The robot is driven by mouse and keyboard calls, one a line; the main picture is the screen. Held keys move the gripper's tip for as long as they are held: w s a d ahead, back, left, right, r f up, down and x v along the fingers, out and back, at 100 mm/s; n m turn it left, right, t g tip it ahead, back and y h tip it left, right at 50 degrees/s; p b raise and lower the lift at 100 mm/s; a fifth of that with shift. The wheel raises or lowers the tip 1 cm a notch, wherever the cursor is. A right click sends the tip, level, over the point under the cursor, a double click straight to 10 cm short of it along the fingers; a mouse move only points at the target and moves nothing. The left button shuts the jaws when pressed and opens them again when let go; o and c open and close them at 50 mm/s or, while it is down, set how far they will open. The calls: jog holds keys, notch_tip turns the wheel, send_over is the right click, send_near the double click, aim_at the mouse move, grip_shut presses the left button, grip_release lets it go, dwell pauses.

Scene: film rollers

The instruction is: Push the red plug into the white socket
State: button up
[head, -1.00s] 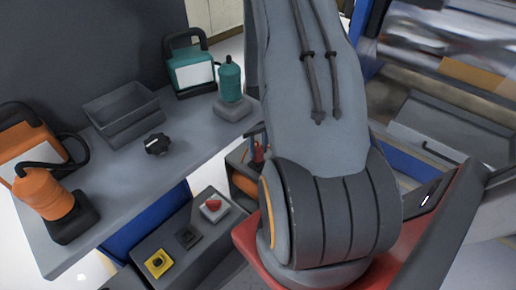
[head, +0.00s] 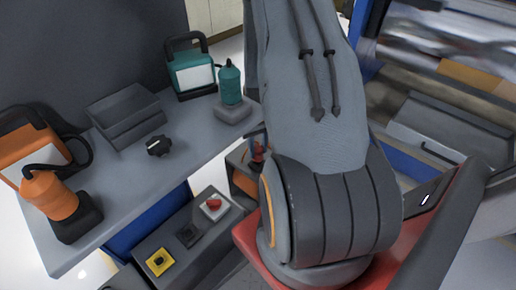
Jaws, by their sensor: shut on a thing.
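My gripper (head: 258,139) shows only in part at the left edge of my arm, which hides the rest. Its dark fingers are shut around a small red piece, the red plug (head: 258,152), just above a grey-and-orange housing. The white socket (head: 206,213) is a square plate on the grey box at the lower middle, left of my arm. A red knob-like piece (head: 213,203) sits on this plate. The held plug is above and to the right of the socket in the picture, apart from it. Its lower end is hard to make out.
The grey box (head: 165,236) also carries a dark square (head: 187,235) and a yellow square (head: 159,262).

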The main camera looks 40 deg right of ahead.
jog(key=shift+f, duration=0.55)
jog(key=o, duration=1.2)
jog(key=shift+o, duration=0.2)
jog(key=shift+r, duration=0.1)
notch_tip(320, 180, up, 7)
jog(key=shift+r+p, duration=0.2)
jog(key=shift+p, duration=0.35)
jog(key=shift+r, duration=0.1)
jog(key=shift+s, duration=0.1)
